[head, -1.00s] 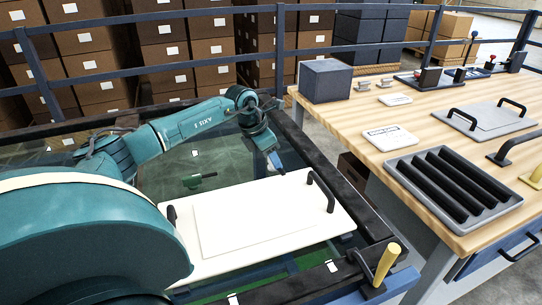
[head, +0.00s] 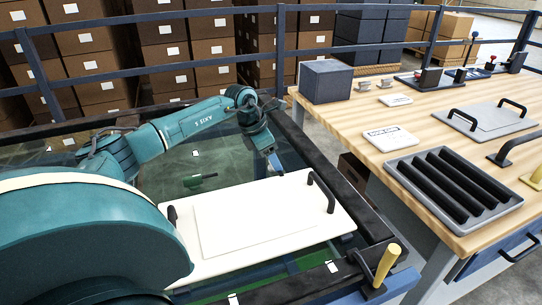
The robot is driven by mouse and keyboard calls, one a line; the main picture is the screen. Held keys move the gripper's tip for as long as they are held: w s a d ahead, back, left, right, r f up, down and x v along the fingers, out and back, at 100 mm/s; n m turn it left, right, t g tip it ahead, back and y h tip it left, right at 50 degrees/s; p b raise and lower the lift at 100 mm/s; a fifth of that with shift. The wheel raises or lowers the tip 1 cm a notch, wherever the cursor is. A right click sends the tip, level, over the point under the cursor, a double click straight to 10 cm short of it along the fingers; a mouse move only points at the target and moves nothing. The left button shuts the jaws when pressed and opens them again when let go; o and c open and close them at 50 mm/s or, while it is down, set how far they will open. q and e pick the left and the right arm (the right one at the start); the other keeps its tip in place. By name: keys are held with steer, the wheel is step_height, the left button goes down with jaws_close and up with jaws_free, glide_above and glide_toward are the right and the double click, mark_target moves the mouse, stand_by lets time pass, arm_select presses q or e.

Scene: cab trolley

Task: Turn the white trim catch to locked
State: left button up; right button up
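A white trim panel (head: 315,225) with a black handle at each end lies on the trolley (head: 375,232). I cannot make out a white catch for certain; the arm and panel may hide it. My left gripper (head: 275,164) points down just above the panel's far edge, left of the right-hand black handle (head: 322,190). Nothing shows held in it. Its fingers are too small and edge-on to tell open from shut. My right gripper is not in view.
A green fitting (head: 200,180) sits behind the panel. A yellow upright handle (head: 387,262) stands at the trolley's near right corner. The wooden bench (head: 430,135) to the right carries a grey tray (head: 402,168) and a dark box (head: 326,82). A blue rail (head: 280,50) runs behind.

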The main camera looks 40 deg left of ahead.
arm_select(q)
steer(key=shift+o, duration=0.6)
steer(key=v, duration=1.3)
steer(key=shift+p, duration=0.35)
